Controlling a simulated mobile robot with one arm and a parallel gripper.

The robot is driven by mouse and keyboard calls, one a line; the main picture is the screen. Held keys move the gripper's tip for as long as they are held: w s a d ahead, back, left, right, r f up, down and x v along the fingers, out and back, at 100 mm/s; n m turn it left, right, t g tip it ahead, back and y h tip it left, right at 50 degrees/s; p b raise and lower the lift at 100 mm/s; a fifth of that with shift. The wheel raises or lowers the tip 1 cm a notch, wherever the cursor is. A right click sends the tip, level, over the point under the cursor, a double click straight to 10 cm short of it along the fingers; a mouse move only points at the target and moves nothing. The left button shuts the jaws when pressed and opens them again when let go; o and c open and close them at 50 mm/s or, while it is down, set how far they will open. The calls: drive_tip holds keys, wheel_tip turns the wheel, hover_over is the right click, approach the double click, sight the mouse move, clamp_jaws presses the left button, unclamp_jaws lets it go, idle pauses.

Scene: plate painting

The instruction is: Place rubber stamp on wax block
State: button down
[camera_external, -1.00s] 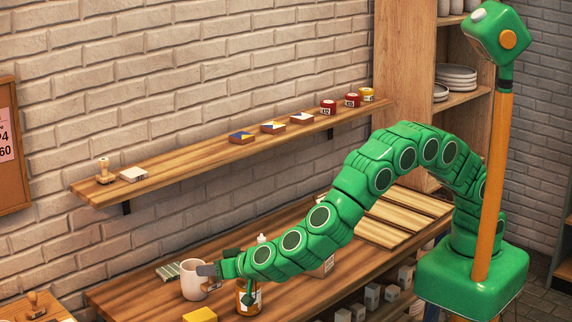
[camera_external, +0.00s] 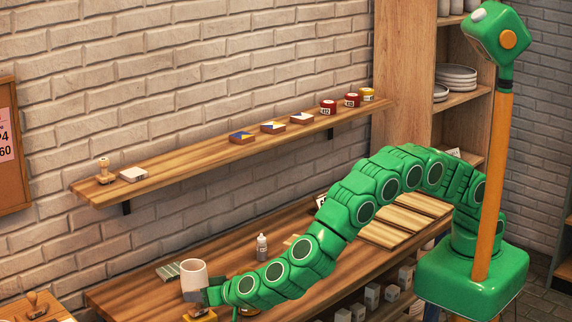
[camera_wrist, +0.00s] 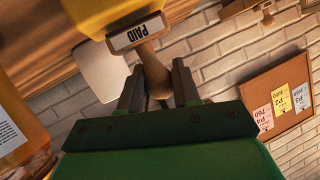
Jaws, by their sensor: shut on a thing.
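The rubber stamp, with a wooden handle and a block marked PAID (camera_wrist: 137,33), is held in my gripper (camera_wrist: 158,88), whose fingers are shut around the handle. The yellow wax block (camera_wrist: 98,14) is right at the stamp's base in the wrist view. In the external view the wax block (camera_external: 206,317) lies at the table's front edge, partly hidden. My gripper (camera_external: 204,298) is low, just above it. I cannot tell whether the stamp's base touches the block.
A small white bottle (camera_external: 262,247) and a striped green pad (camera_external: 170,271) are farther back. An amber bottle (camera_wrist: 22,130) is close by at the left of the wrist view. A wall shelf (camera_external: 200,160) runs above.

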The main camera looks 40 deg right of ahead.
drive_tip(key=shift+f, duration=0.25)
drive_tip(key=c, duration=0.8)
unclamp_jaws()
drive_tip(key=shift+r, duration=0.1)
drive_tip(key=shift+s+r, duration=0.15)
drive_tip(key=shift+s, duration=0.15)
drive_tip(key=v, duration=1.1)
drive_tip(key=shift+d, duration=0.15)
drive_tip(key=shift+s, duration=0.1)
